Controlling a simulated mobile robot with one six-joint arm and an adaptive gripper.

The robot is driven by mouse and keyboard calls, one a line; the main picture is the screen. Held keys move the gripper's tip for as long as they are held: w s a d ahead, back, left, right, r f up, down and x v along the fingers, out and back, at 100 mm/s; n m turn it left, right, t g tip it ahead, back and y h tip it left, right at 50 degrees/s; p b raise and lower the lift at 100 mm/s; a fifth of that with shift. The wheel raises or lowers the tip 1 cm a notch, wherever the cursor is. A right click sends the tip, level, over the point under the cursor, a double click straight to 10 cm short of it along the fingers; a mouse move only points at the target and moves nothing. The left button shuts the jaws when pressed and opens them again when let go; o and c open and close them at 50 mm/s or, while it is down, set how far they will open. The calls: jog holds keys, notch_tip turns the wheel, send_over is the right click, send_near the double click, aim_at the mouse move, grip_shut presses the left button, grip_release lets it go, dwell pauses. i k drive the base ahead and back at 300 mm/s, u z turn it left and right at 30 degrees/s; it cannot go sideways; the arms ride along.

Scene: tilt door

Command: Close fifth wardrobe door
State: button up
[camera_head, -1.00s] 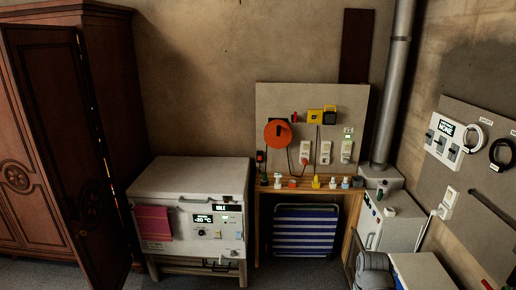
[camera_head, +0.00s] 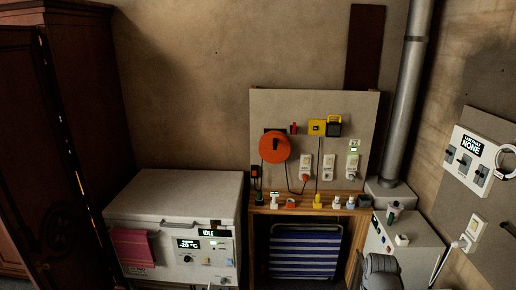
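A dark brown wooden wardrobe (camera_head: 92,100) stands at the left edge of the head view. One of its doors (camera_head: 38,150) is swung open toward me, with hinges showing along its right edge. The door's lower part and the left part of the wardrobe are cut off by the frame. I cannot tell from this view which door is the fifth. My gripper is not in view.
A white chest freezer (camera_head: 175,195) with a display stands right of the wardrobe. A wooden bench (camera_head: 310,212) with a pegboard (camera_head: 355,115) is in the middle. A white cabinet (camera_head: 415,240) and a metal pipe (camera_head: 408,90) stand right. A wall panel (camera_head: 490,130) is at far right.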

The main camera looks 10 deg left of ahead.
aim_at(45, 218)
jog(key=z, duration=0.05)
jog(key=i, duration=0.75)
jog(key=u, duration=2.5)
jog(key=i, duration=0.5)
jog(key=z, duration=0.05)
